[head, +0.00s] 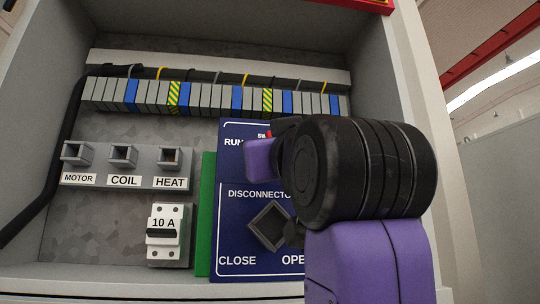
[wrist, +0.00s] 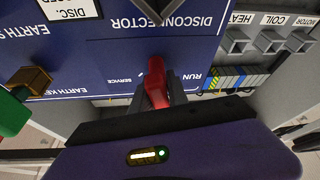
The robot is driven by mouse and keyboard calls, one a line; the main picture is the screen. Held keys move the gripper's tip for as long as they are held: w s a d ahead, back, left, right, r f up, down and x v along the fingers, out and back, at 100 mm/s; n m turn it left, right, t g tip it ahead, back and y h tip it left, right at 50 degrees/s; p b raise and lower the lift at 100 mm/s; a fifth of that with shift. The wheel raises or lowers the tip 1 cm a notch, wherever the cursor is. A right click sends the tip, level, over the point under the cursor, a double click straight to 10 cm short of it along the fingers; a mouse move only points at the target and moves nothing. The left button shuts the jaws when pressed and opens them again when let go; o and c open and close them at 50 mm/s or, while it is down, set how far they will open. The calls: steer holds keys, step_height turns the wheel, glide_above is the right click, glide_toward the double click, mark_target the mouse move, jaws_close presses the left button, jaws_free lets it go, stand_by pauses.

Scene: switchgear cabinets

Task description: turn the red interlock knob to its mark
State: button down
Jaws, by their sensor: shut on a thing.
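The red interlock knob (wrist: 156,82) sits on the blue panel (wrist: 95,55), between the RUN and SERVICE labels in the wrist view. The fingers of my gripper (wrist: 155,90) are shut on it, one on each side. Which mark the knob points at cannot be told.
A square disconnector socket (head: 269,226) is below the knob. MOTOR, COIL and HEAT sockets (head: 123,155) and a 10 A breaker (head: 165,235) are to the left. A brass block (wrist: 30,80) and green part (wrist: 12,115) stand out near the earth key label.

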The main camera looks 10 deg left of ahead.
steer(key=shift+d+m+h, duration=0.1)
steer(key=shift+m+h, duration=0.6)
steer(key=shift+m, duration=1)
steer(key=shift+t, duration=0.3)
steer(key=c, duration=1.4)
jaws_free()
steer(key=shift+o, duration=0.2)
steer(key=b+v, duration=0.3)
steer(key=v, duration=0.4)
steer(key=shift+s, duration=0.35)
steer(key=shift+d+f, duration=0.1)
steer(key=shift+f, duration=0.05)
